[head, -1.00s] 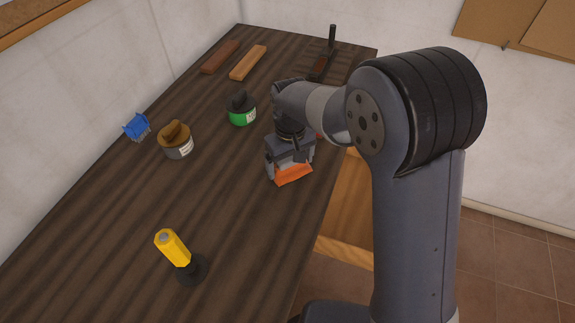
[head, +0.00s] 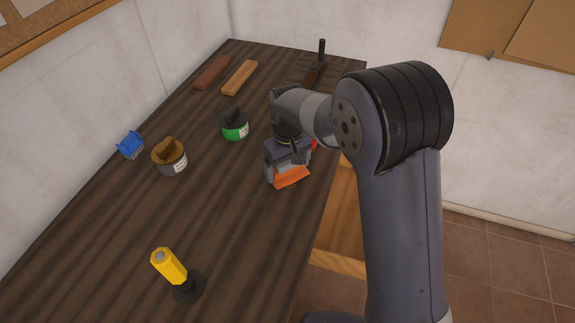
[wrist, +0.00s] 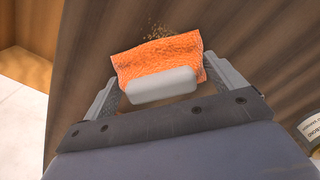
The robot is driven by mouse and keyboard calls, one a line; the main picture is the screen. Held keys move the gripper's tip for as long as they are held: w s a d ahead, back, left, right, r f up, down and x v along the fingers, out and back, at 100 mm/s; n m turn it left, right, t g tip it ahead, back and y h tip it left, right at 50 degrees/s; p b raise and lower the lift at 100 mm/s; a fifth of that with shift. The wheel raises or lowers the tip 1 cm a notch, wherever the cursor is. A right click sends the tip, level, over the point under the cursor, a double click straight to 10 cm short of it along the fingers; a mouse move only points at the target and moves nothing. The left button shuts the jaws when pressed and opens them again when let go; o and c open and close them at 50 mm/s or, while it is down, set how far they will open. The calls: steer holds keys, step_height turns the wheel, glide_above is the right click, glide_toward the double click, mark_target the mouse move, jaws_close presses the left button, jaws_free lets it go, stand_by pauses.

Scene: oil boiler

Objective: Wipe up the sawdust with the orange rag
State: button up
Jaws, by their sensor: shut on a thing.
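The orange rag (head: 291,178) is in my gripper (head: 287,170), low over the right edge area of the dark wooden table. In the wrist view, the rag (wrist: 155,62) spreads between and past the two fingers of my gripper (wrist: 165,82). A pale rounded block (wrist: 165,86) sits between the fingers in front of the rag and hides part of it. A sprinkle of sawdust (wrist: 154,28) shows on the wood just beyond the rag's far edge. I cannot tell whether the rag touches the wood, or whether more sawdust lies under it.
A green tin (head: 234,126) and a brown-topped tin (head: 170,158) stand left of my gripper. A blue brush-like item (head: 131,145) lies at the left edge. Two wooden blocks (head: 240,77) lie at the back. Mid-table is clear.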

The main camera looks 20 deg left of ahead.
steer(key=shift+r+p, duration=1.7)
steer(key=shift+r, duration=1.1)
steer(key=shift+r+p, duration=1.15)
steer(key=shift+r, duration=0.4)
steer(key=shift+f, duration=0.15)
